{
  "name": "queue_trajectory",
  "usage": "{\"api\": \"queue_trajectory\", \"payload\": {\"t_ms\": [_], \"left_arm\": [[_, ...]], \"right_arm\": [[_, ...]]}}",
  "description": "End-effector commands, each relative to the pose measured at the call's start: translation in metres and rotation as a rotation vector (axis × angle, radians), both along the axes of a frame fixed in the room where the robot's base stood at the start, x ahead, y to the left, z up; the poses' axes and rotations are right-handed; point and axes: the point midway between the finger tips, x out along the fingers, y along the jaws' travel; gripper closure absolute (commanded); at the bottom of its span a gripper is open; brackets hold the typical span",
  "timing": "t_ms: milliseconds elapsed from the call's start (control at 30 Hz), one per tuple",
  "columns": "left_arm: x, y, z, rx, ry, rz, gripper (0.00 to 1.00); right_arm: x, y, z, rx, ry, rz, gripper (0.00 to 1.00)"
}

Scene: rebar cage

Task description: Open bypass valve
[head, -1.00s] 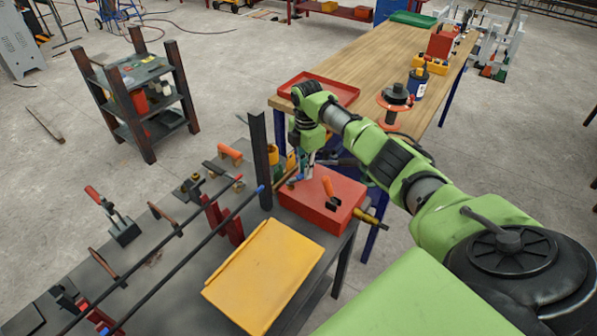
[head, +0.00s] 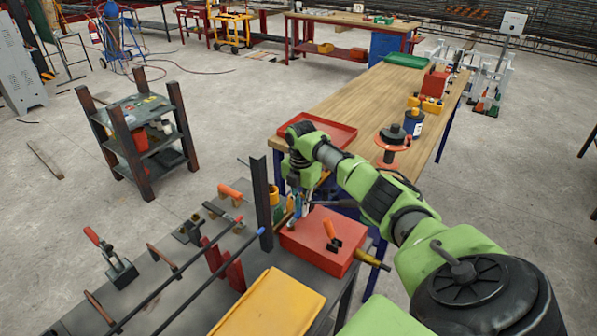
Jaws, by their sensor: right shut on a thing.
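A red box (head: 316,256) stands at the right end of the dark bench, with an orange-handled lever (head: 330,229) on its top and a brass pipe end (head: 373,261) at its right side. I cannot tell for sure which part is the bypass valve. My right gripper (head: 297,213) points down at the box's left back corner, left of the orange lever and apart from it. It is shut on a small blue part (head: 303,204), mostly hidden by the fingers. My left gripper is not in view.
A dark upright post (head: 262,204) stands just left of my right gripper. A yellow panel (head: 268,306) lies in front of the box. A wooden table with a red tray (head: 336,139) and an orange spool (head: 389,150) is behind. Long rods (head: 190,281) cross the bench.

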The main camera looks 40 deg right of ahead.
Motion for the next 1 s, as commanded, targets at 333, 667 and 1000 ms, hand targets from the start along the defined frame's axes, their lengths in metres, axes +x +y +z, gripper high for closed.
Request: {"api": "queue_trajectory", "payload": {"t_ms": [333,667,1000], "left_arm": [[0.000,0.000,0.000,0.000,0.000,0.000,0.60],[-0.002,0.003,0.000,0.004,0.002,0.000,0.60],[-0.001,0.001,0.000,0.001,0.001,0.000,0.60]], "right_arm": [[0.002,0.000,0.002,-0.001,-0.006,0.003,0.71],[0.001,0.000,0.003,0.000,-0.003,0.001,0.71],[0.002,-0.001,0.062,-0.002,-0.008,0.002,0.71]]}}
